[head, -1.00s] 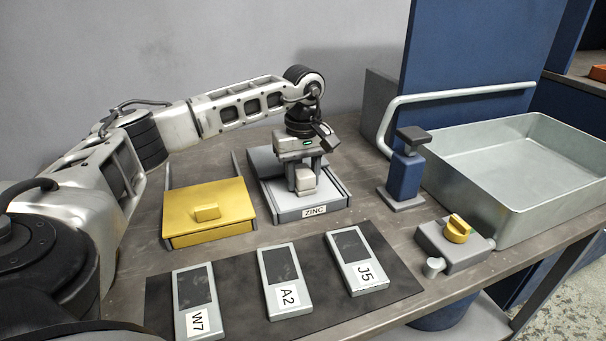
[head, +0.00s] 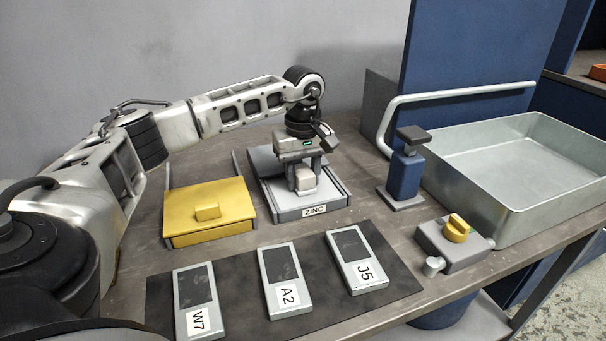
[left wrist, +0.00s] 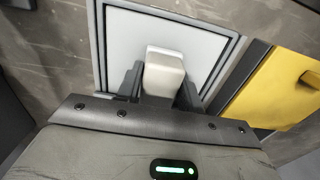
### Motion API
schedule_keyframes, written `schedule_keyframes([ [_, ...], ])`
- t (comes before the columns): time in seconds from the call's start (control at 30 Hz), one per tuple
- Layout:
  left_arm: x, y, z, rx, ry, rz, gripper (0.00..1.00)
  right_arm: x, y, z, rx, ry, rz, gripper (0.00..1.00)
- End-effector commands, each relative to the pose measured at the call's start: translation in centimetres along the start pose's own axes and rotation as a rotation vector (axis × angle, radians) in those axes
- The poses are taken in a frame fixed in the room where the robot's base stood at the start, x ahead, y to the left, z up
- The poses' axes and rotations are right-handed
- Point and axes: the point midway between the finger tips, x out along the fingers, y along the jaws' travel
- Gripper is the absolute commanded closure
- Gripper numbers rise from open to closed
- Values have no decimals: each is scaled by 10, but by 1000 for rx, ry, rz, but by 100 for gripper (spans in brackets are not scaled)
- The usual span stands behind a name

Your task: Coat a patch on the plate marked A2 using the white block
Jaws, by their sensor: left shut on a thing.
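My left gripper (head: 305,172) is shut on the white block (head: 305,184) and holds it over the tray labelled ZINC (head: 284,215). The left wrist view shows the block (left wrist: 163,75) between the two dark fingers, with the pale tray floor (left wrist: 132,38) around it. The block's lower end is at or very near the tray floor; I cannot tell whether it touches. The plate marked A2 (head: 280,268) lies on the dark mat, with a dark panel above its label. My right gripper is not in view.
Plates W7 (head: 205,319) and J5 (head: 370,275) flank A2 on the black mat (head: 240,330). A yellow lidded box (head: 230,222) stands left of the ZINC tray. A blue post (head: 404,180), a yellow-knobbed grey block (head: 450,254) and a large metal bin (head: 540,215) stand to the right.

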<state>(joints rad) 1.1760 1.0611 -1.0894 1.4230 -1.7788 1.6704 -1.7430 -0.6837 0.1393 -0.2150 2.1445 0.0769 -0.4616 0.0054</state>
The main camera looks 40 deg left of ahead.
Motion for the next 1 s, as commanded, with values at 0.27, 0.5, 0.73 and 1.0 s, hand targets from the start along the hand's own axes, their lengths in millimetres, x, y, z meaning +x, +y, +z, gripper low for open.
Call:
schedule_keyframes([
  [0.27, 2, 0, 1, 1, -2, -3, 81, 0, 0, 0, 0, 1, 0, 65],
  [0.5, -6, 0, 1, 1, -2, -3, 81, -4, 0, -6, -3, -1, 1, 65],
  [0.73, -26, 0, 0, 1, -1, -2, 81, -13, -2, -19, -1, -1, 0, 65],
  [1.0, -48, 0, 0, 1, -1, 0, 81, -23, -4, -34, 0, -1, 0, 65],
])
